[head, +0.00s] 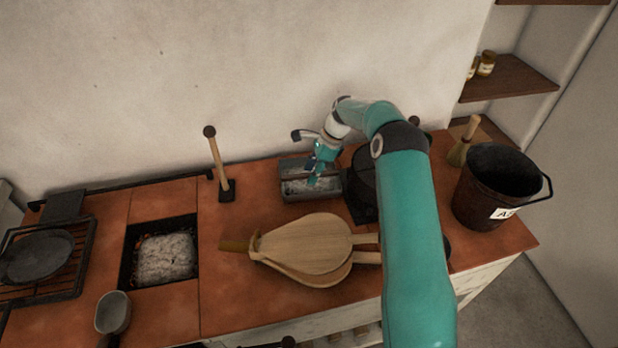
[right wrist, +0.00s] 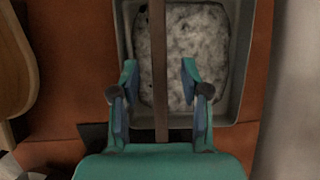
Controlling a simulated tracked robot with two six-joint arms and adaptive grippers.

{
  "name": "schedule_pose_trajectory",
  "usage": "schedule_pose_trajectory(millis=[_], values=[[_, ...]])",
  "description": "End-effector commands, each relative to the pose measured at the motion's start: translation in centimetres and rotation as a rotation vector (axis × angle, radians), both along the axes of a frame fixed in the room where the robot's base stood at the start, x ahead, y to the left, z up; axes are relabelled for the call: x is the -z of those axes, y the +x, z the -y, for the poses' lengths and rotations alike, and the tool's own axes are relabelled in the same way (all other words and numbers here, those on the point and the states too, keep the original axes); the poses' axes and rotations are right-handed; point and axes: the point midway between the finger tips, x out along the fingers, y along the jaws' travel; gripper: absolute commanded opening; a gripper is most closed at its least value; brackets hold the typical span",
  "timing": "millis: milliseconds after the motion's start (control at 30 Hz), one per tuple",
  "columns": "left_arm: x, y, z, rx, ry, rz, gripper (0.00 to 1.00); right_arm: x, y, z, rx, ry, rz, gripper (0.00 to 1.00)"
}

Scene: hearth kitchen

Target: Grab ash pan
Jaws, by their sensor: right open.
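The ash pan (head: 297,198) is a grey rectangular tray filled with pale ash, standing on the terracotta counter near the back wall. In the right wrist view the pan (right wrist: 236,75) fills the upper middle, and a brown bar (right wrist: 159,60), which looks like its handle, runs lengthwise above the ash. My right gripper (head: 316,180) is over the pan, pointing down. In the right wrist view its two fingers (right wrist: 159,85) are open, one on each side of the bar, with gaps on both sides. My left gripper is not in view.
Wooden bellows (head: 305,245) lie in front of the pan. A dark bucket (head: 490,190) with a label stands at the right. An ash-filled opening (head: 165,258), an upright wooden-handled tool (head: 219,165) and a grate with a dark pan (head: 38,257) are to the left.

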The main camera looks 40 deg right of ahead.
Motion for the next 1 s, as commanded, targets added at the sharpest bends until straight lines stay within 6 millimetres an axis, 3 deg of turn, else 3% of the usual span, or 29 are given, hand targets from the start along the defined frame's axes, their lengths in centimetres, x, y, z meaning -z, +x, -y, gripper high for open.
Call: schedule_pose_trajectory(millis=[133,367,467,667,1000], values=[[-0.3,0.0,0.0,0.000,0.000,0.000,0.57,1.4,0.3,-0.5,0.000,0.001,-0.001,0.46],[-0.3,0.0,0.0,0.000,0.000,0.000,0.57,1.7,0.4,-0.5,0.000,-0.001,0.001,0.46],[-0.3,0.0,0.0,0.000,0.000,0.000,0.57,1.7,0.4,-0.5,0.000,-0.001,0.001,0.34],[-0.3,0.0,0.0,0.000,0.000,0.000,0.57,1.7,0.4,-0.5,0.000,-0.001,0.001,0.01],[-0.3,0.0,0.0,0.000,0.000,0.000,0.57,1.5,0.4,-0.5,0.002,-0.001,0.002,0.00]])
